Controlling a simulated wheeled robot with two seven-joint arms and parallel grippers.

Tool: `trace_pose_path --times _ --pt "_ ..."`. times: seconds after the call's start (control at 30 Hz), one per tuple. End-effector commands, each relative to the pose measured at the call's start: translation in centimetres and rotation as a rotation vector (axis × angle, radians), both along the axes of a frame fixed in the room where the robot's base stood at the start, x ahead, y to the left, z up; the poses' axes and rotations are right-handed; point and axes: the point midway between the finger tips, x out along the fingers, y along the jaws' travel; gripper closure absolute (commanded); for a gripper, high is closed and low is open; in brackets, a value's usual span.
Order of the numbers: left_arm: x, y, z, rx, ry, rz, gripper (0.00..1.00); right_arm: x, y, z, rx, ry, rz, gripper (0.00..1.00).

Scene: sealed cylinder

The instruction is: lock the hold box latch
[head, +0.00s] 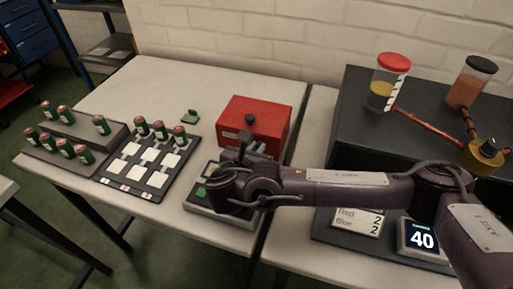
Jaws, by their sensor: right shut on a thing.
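The red hold box (268,115) stands on the white table near the middle of the view, with its lid down and a black knob (250,119) on top. My right gripper (242,146) reaches in from the right and is at the front face of the box, below the knob. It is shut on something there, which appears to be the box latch. My gripper and wrist cover the latch, so its position cannot be told. My left gripper is not in view.
A dark rack with white squares (145,165) and several green-and-red cylinders stands left.

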Motion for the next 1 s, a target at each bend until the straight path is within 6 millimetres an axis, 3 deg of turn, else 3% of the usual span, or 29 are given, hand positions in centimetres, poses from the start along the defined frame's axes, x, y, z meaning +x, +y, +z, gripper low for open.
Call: trace_pose_path --times 0.6,1.0 --pt "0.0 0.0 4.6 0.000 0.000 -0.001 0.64 0.2 0.8 0.2 -0.372 0.122 0.000 1.00" --pt "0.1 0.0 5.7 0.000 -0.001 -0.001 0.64 0.3 1.0 -0.3 -0.549 0.178 0.002 1.00"
